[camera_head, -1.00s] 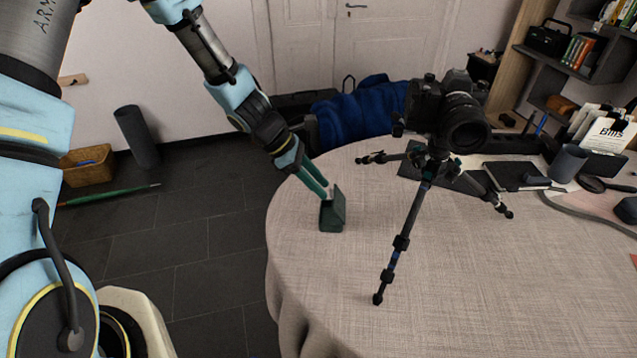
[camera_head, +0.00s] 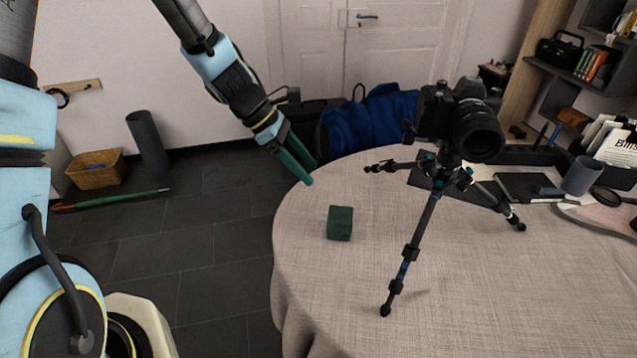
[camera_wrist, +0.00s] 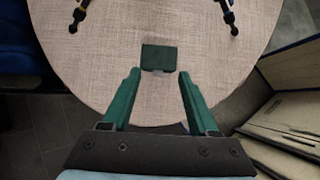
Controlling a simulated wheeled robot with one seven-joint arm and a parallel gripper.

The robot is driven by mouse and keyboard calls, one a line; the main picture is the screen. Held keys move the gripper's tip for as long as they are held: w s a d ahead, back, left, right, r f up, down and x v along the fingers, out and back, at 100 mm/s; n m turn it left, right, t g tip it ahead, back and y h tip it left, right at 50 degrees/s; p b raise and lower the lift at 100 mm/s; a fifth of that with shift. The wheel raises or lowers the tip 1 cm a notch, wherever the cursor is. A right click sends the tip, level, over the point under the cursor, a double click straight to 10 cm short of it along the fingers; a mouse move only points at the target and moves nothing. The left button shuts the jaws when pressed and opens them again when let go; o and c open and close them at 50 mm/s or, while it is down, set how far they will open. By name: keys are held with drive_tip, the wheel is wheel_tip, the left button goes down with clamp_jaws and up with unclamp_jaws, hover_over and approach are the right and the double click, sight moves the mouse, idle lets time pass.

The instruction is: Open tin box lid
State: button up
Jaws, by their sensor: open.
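The small dark green tin box (camera_head: 340,223) sits near the left edge of the round table. No raised lid stands out on it now, and the lid looks down, though its exact position is hard to tell. In the wrist view the tin box (camera_wrist: 159,58) lies beyond the fingertips, roughly centred between them, with a small pale patch at its near edge. My gripper (camera_head: 307,180) is open and empty, with green fingers, above and to the upper left of the box. The wrist view shows my gripper (camera_wrist: 159,75) with its fingers spread and nothing between them.
A camera on a tripod (camera_head: 408,252) stands just right of the box, one leg reaching toward the table's front. The cloth-covered table (camera_head: 480,310) is clear in front. A notebook (camera_head: 527,187) and a grey cup (camera_head: 581,175) lie farther right. A blue bundle (camera_head: 370,122) is behind the table.

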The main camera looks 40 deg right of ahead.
drive_tip(key=shift+v, duration=1.35)
